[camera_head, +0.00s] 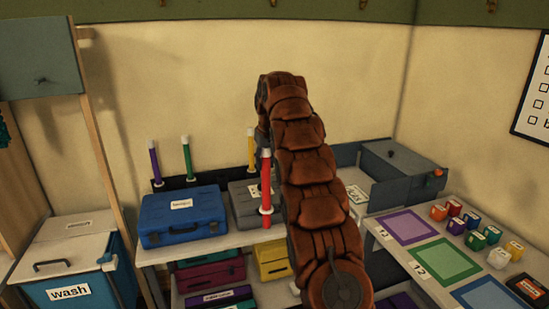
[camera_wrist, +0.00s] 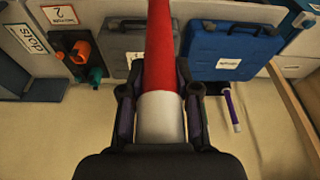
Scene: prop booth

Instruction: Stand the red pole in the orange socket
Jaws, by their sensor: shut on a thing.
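The red pole (camera_head: 266,183) hangs upright in front of the grey case, with a white top and a white collar near its lower end. In the wrist view the pole (camera_wrist: 160,45) runs away from between the fingers. My gripper (camera_wrist: 160,103) is shut on its white end; in the head view my arm hides most of the gripper. An orange item (camera_wrist: 81,48) beside a green one shows at the left of the wrist view; I cannot tell whether it is the orange socket. No socket shows clearly in the head view.
Purple (camera_head: 155,162), green (camera_head: 187,158) and yellow (camera_head: 251,149) poles stand along the back wall. A blue case (camera_head: 183,216) and a grey case (camera_head: 244,205) lie on the bench. A right-hand table holds coloured mats (camera_head: 408,226) and several small blocks.

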